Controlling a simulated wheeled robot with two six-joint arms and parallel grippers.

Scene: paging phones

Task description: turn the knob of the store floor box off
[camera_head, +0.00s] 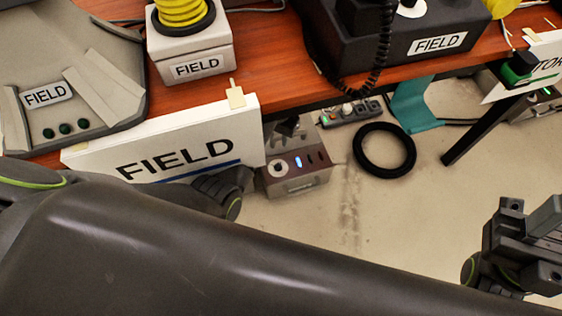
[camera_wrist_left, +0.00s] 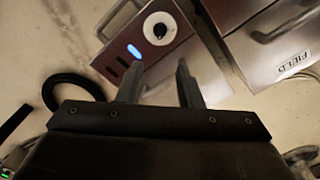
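A grey floor box (camera_head: 292,180) with a blue light and dark slots stands on the floor under the desk. Another box (camera_head: 534,106) stands at the right under a sign reading "TOR", partly cut off. It shows a green light; I cannot see its knob clearly. My right gripper (camera_head: 520,240) is at the lower right.
A FIELD sign (camera_head: 180,145) hangs at the desk edge beside my left gripper. A FIELD-labelled metal case (camera_wrist_left: 275,50) stands beside the near box. The floor in front is clear.

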